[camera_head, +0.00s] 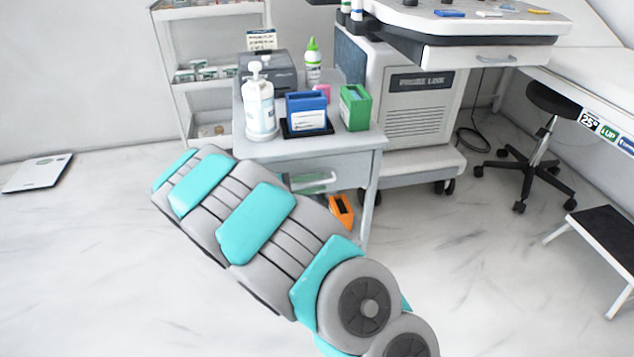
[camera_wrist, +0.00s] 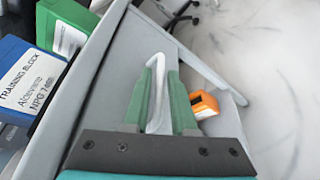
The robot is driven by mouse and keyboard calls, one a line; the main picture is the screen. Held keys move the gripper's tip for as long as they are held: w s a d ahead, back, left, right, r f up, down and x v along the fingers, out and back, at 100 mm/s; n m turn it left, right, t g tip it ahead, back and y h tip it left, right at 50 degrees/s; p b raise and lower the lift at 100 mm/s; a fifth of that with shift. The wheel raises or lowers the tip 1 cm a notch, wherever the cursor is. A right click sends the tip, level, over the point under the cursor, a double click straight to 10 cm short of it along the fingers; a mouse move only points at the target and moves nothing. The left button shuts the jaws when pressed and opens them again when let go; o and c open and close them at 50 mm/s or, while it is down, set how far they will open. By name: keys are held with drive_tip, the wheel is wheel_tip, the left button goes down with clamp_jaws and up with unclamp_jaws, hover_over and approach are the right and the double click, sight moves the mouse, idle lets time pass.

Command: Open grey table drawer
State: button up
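The grey table (camera_head: 350,143) stands in the middle of the head view. Its drawer front (camera_head: 343,168) sits under the top and looks flush with the frame, though my arm hides much of it. In the wrist view the drawer front (camera_wrist: 125,75) lies below the table's edge. The pale drawer handle (camera_wrist: 157,95) is between the green fingers of my gripper (camera_wrist: 160,92). The fingers are close together with the handle between them and look shut on it. In the head view the handle (camera_head: 318,184) shows only partly beside my arm.
A pump bottle (camera_head: 260,106), a blue box (camera_head: 306,112) and a green box (camera_head: 355,107) stand on the table. An orange object (camera_head: 341,211) sits low beneath the drawer. A wheeled machine (camera_head: 415,105) stands right of the table. The floor in front is clear.

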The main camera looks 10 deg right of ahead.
drive_tip(key=shift+w+d, duration=0.1)
drive_tip(key=shift+d, duration=0.2)
clamp_jaws()
idle(1.3)
